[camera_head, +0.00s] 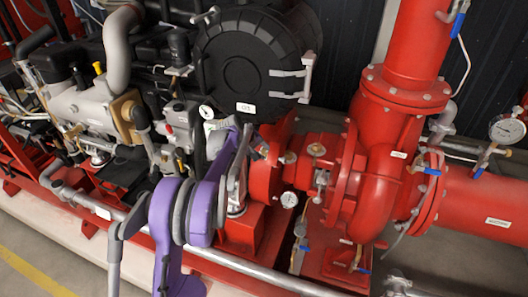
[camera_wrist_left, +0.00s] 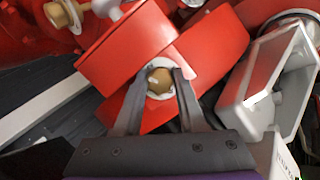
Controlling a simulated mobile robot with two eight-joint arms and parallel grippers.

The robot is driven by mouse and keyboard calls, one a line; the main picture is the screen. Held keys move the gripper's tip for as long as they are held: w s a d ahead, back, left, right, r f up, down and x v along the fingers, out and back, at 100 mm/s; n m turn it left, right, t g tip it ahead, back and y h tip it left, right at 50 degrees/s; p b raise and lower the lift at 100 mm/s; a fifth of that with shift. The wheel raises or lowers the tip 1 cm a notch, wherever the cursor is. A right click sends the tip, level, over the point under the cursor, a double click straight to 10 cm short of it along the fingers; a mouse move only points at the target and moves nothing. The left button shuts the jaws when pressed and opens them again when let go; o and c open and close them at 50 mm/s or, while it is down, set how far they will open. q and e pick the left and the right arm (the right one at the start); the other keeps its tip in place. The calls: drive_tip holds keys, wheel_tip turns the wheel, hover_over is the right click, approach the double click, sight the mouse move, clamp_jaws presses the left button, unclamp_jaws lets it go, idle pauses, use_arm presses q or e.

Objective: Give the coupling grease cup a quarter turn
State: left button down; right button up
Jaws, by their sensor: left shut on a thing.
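The coupling grease cup shows in the left wrist view as a round brass cap (camera_wrist_left: 159,82) in a pale ring on the red coupling guard (camera_wrist_left: 128,45). My left gripper (camera_wrist_left: 160,76) has one finger on each side of the cap and is shut on it. In the head view my left gripper (camera_head: 258,148) reaches the red housing (camera_head: 266,175) between engine and pump, and the cup there is hidden or too small to tell. My right gripper is not in view.
Another brass cap (camera_wrist_left: 57,15) is at the upper left of the wrist view. A pale open box (camera_wrist_left: 270,80) stands close on the right. A grey rail (camera_head: 270,277) runs in front.

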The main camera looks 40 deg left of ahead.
use_arm(q)
drive_tip(key=shift+c, duration=2.4)
unclamp_jaws()
drive_tip(key=shift+r, duration=0.1)
drive_tip(key=v, duration=0.7)
drive_tip(key=shift+s+r, duration=0.1)
drive_tip(key=shift+r, duration=0.05)
